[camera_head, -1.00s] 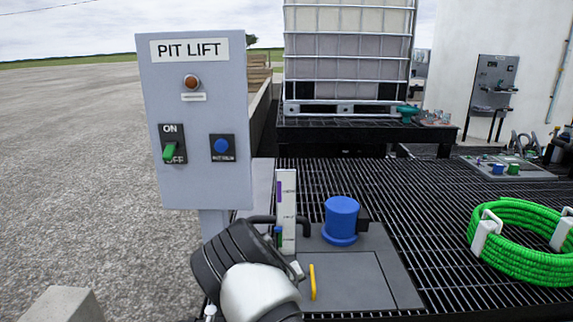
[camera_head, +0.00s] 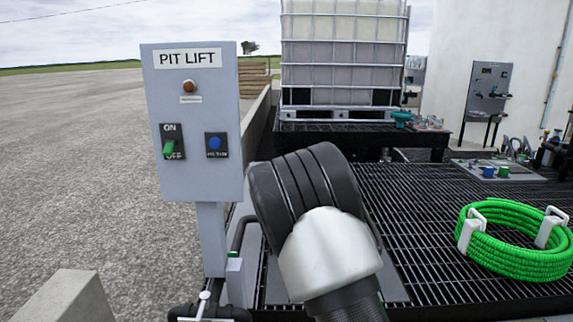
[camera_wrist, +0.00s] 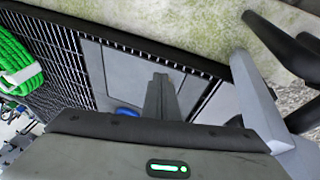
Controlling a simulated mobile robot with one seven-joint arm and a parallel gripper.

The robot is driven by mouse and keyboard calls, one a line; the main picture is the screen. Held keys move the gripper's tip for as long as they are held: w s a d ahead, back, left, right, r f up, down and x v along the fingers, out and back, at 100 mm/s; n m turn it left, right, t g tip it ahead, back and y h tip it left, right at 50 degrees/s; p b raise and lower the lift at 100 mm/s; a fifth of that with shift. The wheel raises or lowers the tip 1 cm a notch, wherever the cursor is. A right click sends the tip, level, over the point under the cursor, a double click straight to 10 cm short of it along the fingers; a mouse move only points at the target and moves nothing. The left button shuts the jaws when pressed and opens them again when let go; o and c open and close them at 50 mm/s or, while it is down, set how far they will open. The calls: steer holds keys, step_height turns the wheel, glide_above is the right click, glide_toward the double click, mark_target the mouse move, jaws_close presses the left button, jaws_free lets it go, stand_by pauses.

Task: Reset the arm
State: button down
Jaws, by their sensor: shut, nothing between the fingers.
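My arm's black and white link fills the lower middle of the head view and hides most of the grey hatch plate and what stands on it. My gripper (camera_wrist: 160,92) shows in the wrist view, its fingers together with nothing between them. In that view it appears over the grey plate (camera_wrist: 128,72) set in the black grating, with part of the blue cap (camera_wrist: 127,112) beside the fingers. The gripper itself cannot be made out in the head view.
The grey PIT LIFT box (camera_head: 200,120) stands on a post at left. A coiled green hose (camera_head: 515,245) lies on the grating (camera_head: 420,215) at right. A caged tank (camera_head: 340,55) stands behind. A concrete block (camera_head: 65,298) is at lower left.

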steer(key=s+d+r+m+y, duration=0.1)
steer(key=s+d+r, duration=0.1)
steer(key=s+r, duration=0.3)
steer(key=s+d+r+y, duration=0.1)
steer(key=s+r, duration=0.2)
steer(key=r, duration=0.5)
steer(key=s+d+r+t, duration=0.1)
steer(key=s+r, duration=0.3)
steer(key=s, duration=0.5)
steer(key=s+d+r, duration=0.2)
steer(key=s+r, duration=0.1)
steer(key=s, duration=0.6)
steer(key=s+d+r+t, duration=0.1)
steer(key=s+r, duration=0.3)
steer(key=s, duration=0.5)
step_height(320, 180, up, 25)
steer(key=p, duration=2.5)
steer(key=shift+w, duration=0.2)
steer(key=shift+d+r, duration=0.1)
